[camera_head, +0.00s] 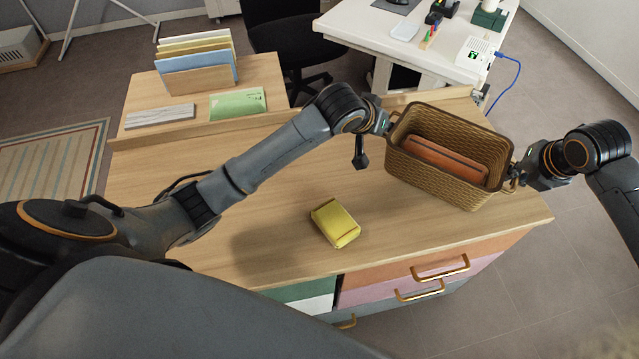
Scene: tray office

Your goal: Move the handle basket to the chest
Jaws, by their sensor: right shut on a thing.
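The brown woven handle basket (440,184) is upright over the right end of the wooden chest top (290,190), with a reddish-brown item (445,160) inside. I cannot tell whether its base touches the wood. My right gripper (517,176) is shut on the basket's right handle. My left gripper (386,122) is at the basket's left handle. Its fingers are too small and covered to tell whether they are shut. The chest has coloured drawers with gold handles (440,268) on its front.
A yellow item (335,223) lies on the chest top near the front edge. A file rack (197,65), a grey block (160,116) and a green booklet (238,103) are at the back left. A white desk (400,45) and black chair (282,40) stand behind.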

